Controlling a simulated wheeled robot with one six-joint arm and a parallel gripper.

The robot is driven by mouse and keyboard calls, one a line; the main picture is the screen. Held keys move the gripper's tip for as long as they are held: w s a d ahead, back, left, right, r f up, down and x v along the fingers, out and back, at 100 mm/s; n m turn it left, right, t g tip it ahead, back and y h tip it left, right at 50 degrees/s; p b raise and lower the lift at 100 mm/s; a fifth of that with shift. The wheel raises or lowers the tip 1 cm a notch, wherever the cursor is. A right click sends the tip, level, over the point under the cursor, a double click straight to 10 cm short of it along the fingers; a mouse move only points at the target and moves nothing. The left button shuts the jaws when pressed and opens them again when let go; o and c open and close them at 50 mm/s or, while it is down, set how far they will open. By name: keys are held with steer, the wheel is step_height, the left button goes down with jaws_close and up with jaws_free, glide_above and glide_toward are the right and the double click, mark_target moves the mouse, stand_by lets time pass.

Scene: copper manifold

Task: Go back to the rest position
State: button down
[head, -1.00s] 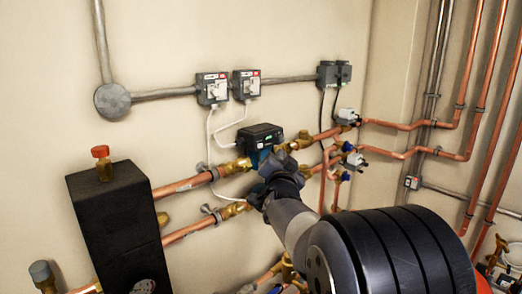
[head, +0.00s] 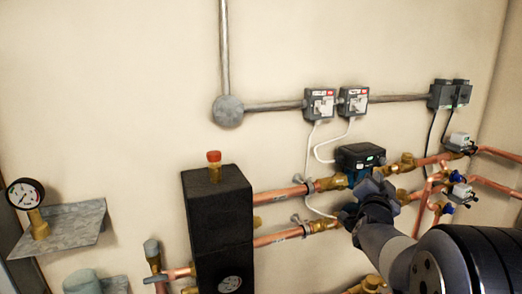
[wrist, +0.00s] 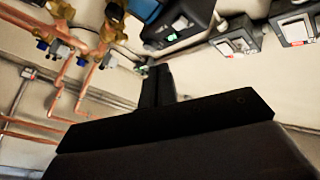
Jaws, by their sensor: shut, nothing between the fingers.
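My gripper (wrist: 157,84) shows in the wrist view with its two dark fingers together and nothing between them. In the head view my arm reaches in from the lower right, and my gripper (head: 374,188) is in front of the pipes, just below the black pump head (head: 360,156) with a green display. Its fingertips are hard to make out there, and I cannot tell whether it touches the pump. In the wrist view the pump head (wrist: 178,20) is at the top, beyond the fingers.
Copper pipes (head: 282,195) with brass valves run along the wall behind my arm. A black block (head: 218,225) with a red-capped fitting stands left of it. A gauge (head: 25,194) is above a grey shelf (head: 75,228) at far left. Switch boxes (head: 320,103) sit above.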

steer(key=shift+s+d+f+b, duration=0.1)
steer(key=shift+s+d+b, duration=0.2)
steer(key=shift+s+b, duration=0.4)
steer(key=shift+s+d+r+b, duration=0.1)
steer(key=shift+s+d+b, duration=0.2)
steer(key=shift+s, duration=0.65)
steer(key=shift+s+d+f+b, duration=0.1)
steer(key=shift+s+d+b, duration=0.15)
steer(key=shift+s+b, duration=0.5)
steer(key=shift+s, duration=0.1)
steer(key=w, duration=0.1)
steer(key=w+a, duration=0.1)
steer(key=w, duration=0.1)
steer(key=w+a, duration=0.1)
steer(key=w, duration=0.1)
steer(key=shift+w+f, duration=0.2)
